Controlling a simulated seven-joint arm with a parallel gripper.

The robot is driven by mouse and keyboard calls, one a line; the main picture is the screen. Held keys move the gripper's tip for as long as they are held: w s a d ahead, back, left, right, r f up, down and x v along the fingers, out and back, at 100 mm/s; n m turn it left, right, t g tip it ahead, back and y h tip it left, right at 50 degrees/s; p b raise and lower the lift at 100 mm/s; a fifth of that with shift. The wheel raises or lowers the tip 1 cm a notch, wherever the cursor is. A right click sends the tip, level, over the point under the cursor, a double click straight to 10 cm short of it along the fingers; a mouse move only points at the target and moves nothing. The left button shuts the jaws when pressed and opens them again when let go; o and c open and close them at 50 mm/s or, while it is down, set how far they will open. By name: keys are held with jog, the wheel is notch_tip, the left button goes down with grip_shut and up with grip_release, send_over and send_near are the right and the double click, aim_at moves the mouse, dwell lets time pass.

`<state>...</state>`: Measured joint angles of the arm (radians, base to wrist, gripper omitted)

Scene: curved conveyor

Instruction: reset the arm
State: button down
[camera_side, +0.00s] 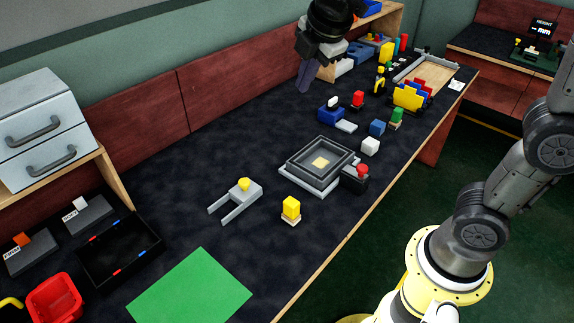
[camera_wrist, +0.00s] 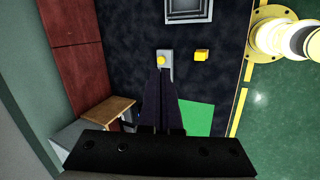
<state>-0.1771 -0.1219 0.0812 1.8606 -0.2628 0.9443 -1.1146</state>
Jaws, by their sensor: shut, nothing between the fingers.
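My gripper (camera_side: 304,76) hangs from the arm at the top middle of the side view, above the back of the dark table. Its fingers are shut with nothing between them. In the wrist view the two dark fingers (camera_wrist: 160,80) lie together, pointing up the picture. Their tips appear just below the grey fork-shaped piece with a yellow knob (camera_wrist: 161,59), but the side view shows the gripper well above the table. The upper part of the arm is cut off at the top edge of the side view.
A grey square tray (camera_side: 313,179) stands mid-table, with the forked piece (camera_side: 237,199) and a yellow block (camera_side: 291,206) nearby. A green mat (camera_side: 193,289), black bin (camera_side: 119,254) and red bin (camera_side: 56,299) lie front left. A drawer cabinet (camera_side: 38,128) stands left. Colored blocks crowd the far end.

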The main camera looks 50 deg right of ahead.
jog(key=s+d+f+m, duration=0.1)
jog(key=s+f+m, duration=0.1)
jog(key=s+m, duration=0.6)
jog(key=s+d+f+m+y, duration=0.1)
jog(key=s+f+m, duration=0.2)
jog(key=s+m, duration=0.5)
jog(key=s, duration=0.4)
jog(key=shift+s+f+t+y, duration=0.25)
jog(key=shift+s+t+y, duration=0.05)
jog(key=shift+s+t, duration=0.1)
